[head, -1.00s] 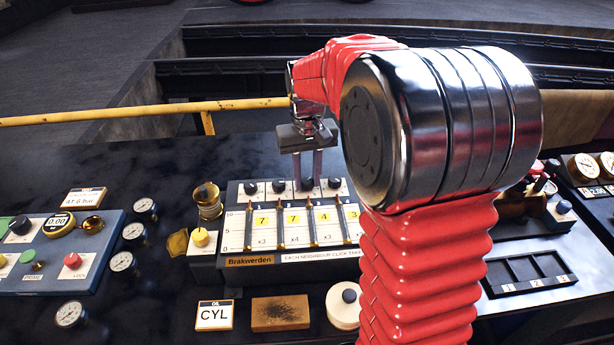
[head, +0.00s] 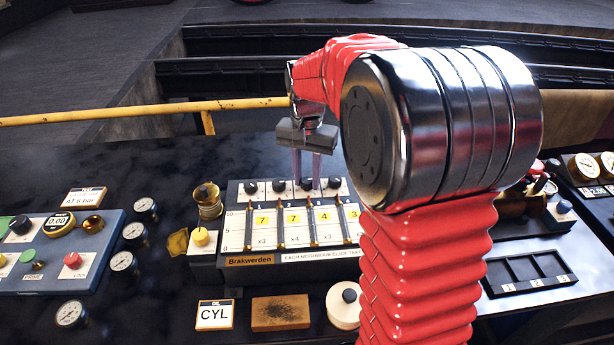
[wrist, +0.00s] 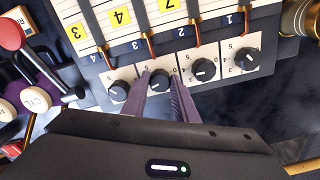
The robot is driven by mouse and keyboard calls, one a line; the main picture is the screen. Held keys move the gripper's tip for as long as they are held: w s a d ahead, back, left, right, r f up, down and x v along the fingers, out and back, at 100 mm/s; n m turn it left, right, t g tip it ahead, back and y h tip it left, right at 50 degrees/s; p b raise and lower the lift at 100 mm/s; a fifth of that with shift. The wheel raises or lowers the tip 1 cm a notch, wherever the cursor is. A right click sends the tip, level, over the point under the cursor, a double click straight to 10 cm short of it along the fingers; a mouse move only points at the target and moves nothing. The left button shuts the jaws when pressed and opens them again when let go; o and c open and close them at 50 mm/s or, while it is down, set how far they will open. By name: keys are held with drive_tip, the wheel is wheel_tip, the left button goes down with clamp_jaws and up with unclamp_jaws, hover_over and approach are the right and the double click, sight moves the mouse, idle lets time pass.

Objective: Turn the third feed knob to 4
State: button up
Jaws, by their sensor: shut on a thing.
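The feed panel (head: 225,262) has a row of black knobs along its back edge, each above a numbered strip. The third feed knob (head: 306,184) sits between my gripper's fingers; it also shows in the wrist view (wrist: 160,80). My gripper (head: 306,180) reaches down from above and is shut on this knob. In the wrist view its two fingers (wrist: 163,84) stand on either side of the knob, partly covering its dial marks. The yellow windows read 7, 7, 4 and 3 from left to right in the head view, so the third window (head: 311,216) shows 4.
The second knob (wrist: 204,68) and fourth knob (wrist: 118,90) stand close on either side of my fingers. A yellow rail (head: 140,114) runs behind.

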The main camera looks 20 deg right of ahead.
sight(307, 180)
drive_tip(key=shift+m, duration=1.5)
drive_tip(key=o, duration=1.1)
drive_tip(key=shift+c, duration=0.2)
drive_tip(key=shift+r, duration=0.1)
wheel_tip(307, 180, up, 14)
drive_tip(key=shift+f, duration=0.2)
drive_tip(key=shift+w, duration=0.1)
